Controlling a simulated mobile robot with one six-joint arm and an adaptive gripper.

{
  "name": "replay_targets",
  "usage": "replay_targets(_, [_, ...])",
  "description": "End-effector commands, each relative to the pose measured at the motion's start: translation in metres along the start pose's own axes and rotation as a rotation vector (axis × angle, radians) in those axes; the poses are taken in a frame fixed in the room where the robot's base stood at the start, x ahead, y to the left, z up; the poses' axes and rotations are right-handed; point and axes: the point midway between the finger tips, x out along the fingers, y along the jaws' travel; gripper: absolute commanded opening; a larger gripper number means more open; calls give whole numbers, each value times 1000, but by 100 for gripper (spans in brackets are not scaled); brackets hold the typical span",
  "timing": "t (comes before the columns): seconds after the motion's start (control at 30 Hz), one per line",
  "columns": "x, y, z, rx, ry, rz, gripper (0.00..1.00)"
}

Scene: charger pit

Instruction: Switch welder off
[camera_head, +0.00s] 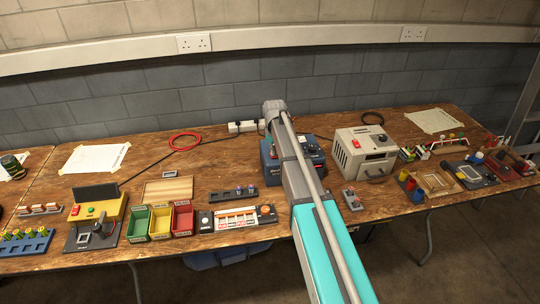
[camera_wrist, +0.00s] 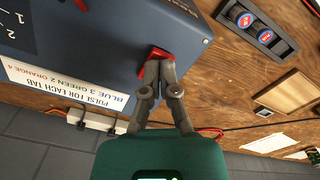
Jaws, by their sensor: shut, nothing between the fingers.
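The blue box (camera_wrist: 110,45), which looks like the welder, fills the upper left of the wrist view. A label (camera_wrist: 65,85) on it reads "PULSE FOR EACH TAB". A red rocker switch (camera_wrist: 162,53) sits on its face. My gripper (camera_wrist: 160,66) is shut and empty, its fingertips at the red switch, touching it or very close. The fingers cover part of the switch, and I cannot tell which way it is tipped. In the head view the blue box (camera_head: 268,163) stands mid-table, partly hidden behind my arm.
A beige box (camera_head: 365,152) with a red switch stands right of the blue box. A white socket strip (camera_head: 242,126) lies behind. A small lever unit (camera_head: 352,199) sits near the front edge.

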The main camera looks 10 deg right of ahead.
Motion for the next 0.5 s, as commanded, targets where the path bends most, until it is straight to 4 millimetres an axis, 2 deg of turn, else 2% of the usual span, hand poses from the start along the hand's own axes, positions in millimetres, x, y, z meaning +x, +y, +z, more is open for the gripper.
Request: replay_targets(0.5, [6, 0, 0, -1, 0, 0, 0])
